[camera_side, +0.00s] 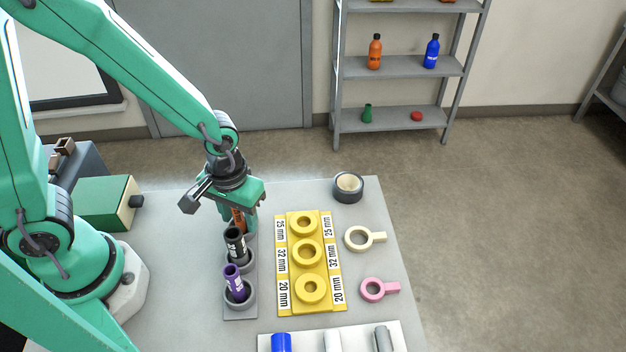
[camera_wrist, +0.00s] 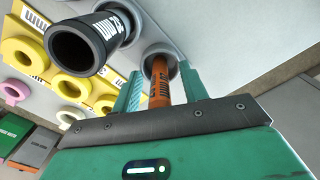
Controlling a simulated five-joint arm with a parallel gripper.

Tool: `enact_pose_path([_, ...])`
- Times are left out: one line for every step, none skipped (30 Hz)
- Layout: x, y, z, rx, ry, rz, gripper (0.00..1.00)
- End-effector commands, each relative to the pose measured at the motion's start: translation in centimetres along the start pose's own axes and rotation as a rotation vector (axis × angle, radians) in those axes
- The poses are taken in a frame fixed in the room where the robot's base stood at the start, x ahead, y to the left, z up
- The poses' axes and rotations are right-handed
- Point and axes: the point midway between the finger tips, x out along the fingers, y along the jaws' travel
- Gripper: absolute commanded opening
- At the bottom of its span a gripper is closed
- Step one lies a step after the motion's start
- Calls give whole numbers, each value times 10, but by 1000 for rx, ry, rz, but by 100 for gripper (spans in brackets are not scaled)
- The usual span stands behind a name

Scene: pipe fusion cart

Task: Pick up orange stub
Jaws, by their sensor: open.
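The orange stub (camera_side: 238,219) stands in the far cup of a grey rack (camera_side: 240,312), partly hidden by my gripper in the side view. In the wrist view the orange stub (camera_wrist: 160,84) stands between my two green fingers, with dark lettering on its side. My gripper (camera_wrist: 156,92) is open around the stub, with a finger on each side; I cannot tell whether either finger touches it. In the side view my gripper (camera_side: 240,222) points down over the rack's far end.
A black stub (camera_side: 235,245) and a purple stub (camera_side: 234,283) stand in the nearer rack cups. A yellow block with three rings (camera_side: 307,252) is to the right. A tape roll (camera_side: 348,187), a cream ring (camera_side: 362,239) and a pink ring (camera_side: 377,290) lie beyond it.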

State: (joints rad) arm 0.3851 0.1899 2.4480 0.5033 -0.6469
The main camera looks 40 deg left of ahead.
Motion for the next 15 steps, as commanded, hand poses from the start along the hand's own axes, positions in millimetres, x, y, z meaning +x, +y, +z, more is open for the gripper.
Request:
enact_pose_path([0,0,0,0,0,0,43])
enact_pose_path([0,0,0,0,0,0,43])
enact_pose_path([0,0,0,0,0,0,43])
enact_pose_path([0,0,0,0,0,0,43])
enact_pose_path([0,0,0,0,0,0,43])
enact_pose_path([0,0,0,0,0,0,43])
enact_pose_path([0,0,0,0,0,0,43])
enact_pose_path([0,0,0,0,0,0,43])
enact_pose_path([0,0,0,0,0,0,43])
enact_pose_path([0,0,0,0,0,0,43])
enact_pose_path([0,0,0,0,0,0,43])
enact_pose_path([0,0,0,0,0,0,42])
enact_pose_path([0,0,0,0,0,0,36])
enact_pose_path([0,0,0,0,0,0,30])
enact_pose_path([0,0,0,0,0,0,22])
